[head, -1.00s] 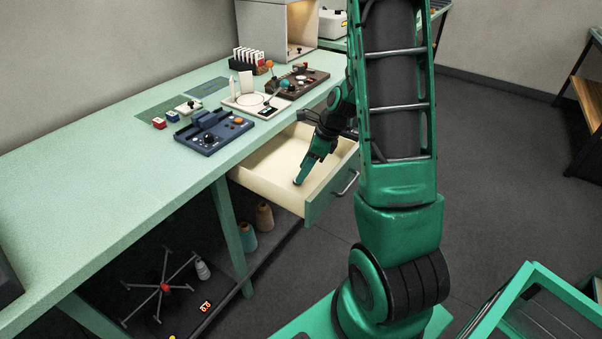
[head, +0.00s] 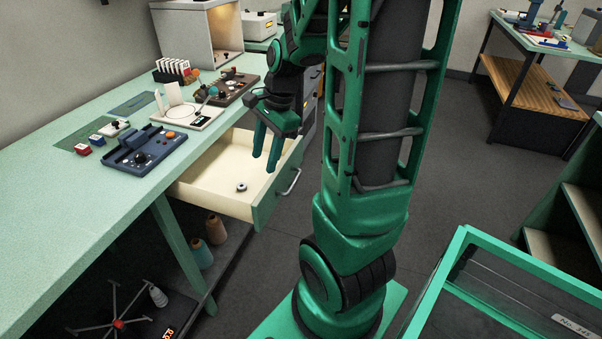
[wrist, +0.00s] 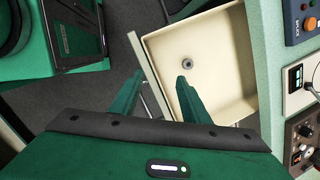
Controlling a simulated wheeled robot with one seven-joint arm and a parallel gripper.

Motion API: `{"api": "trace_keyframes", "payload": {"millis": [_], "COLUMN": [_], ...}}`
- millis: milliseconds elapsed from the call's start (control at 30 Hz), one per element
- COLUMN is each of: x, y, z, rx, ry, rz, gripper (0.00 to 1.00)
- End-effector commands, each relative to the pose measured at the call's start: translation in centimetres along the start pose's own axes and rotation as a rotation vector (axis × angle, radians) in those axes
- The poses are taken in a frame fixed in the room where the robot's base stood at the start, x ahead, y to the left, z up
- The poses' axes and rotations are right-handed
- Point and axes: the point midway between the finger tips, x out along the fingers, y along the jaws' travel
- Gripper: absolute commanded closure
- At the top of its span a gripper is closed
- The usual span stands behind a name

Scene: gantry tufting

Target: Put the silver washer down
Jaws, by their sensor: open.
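The silver washer (head: 241,187) lies flat on the floor of the open cream drawer (head: 203,183), toward its front. It also shows in the wrist view (wrist: 187,64) as a small grey ring with a dark centre. My gripper (head: 264,163) is open and empty, raised above the drawer near its front panel. In the wrist view its two green fingers (wrist: 155,88) are spread apart, and the washer is beyond them, touching neither.
The green bench top (head: 60,210) holds a blue control box (head: 145,150), a white plate device (head: 188,116) and a brown control box (head: 228,88). Thread cones (head: 208,240) stand under the bench. A green-framed case (head: 470,285) is at lower right.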

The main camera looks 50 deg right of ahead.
Motion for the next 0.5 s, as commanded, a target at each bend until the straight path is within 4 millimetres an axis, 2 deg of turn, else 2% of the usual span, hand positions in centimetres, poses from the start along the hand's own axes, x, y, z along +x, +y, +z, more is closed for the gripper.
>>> {"api": "trace_keyframes", "payload": {"millis": [33, 300, 500], "x": [-0.9, -4.5, -6.0], "y": [1.4, 9.4, 14.5], "z": [0.5, 1.7, 2.0], "rx": [-0.106, -0.686, -1.018], "ry": [0.018, 0.082, 0.087], "rz": [0.009, 0.123, 0.205], "gripper": [0.58, 0.58, 0.58]}}
